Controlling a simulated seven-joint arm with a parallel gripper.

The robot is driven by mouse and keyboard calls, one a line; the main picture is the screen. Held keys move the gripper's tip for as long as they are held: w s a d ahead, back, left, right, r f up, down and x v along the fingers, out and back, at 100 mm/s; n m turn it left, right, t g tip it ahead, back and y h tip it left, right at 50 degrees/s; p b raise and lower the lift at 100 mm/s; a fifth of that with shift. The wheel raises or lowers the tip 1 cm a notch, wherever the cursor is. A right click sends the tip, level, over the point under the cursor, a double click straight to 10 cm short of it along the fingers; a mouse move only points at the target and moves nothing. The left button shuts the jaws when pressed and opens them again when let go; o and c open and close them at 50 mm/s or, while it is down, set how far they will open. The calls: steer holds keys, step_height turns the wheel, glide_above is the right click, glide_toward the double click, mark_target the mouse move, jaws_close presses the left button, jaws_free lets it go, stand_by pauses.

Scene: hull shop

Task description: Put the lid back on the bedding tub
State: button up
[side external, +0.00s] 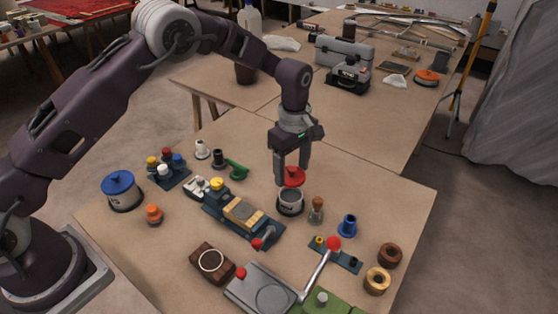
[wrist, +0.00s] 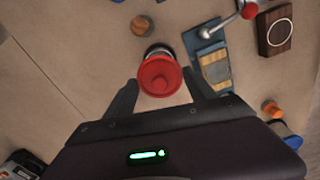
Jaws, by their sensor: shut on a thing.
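The red lid (side external: 293,178) with a raised knob is between the fingers of my gripper (side external: 291,170), which is shut on it. The bedding tub (side external: 290,206), a small round grey pot with a dark base, stands on the table just below the lid. Its open rim shows under the lid, and the lid looks a little above it, apart. In the wrist view, the red lid (wrist: 159,76) sits between the fingertips of my gripper (wrist: 160,88) and covers most of the tub (wrist: 157,49), whose far edge shows beyond it.
A wooden-handled stamp (side external: 316,212) stands close right of the tub, with a blue spool (side external: 347,226) beyond. A blue fixture with a wooden block (side external: 243,214) lies to the left. A blue-lidded tub (side external: 120,192) stands far left. Bare table lies behind the tub.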

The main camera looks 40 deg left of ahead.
steer(key=shift+f, duration=2.85)
steer(key=shift+f, duration=0.2)
steer(key=o, duration=1.6)
steer(key=shift+r, duration=3.55)
jaws_close()
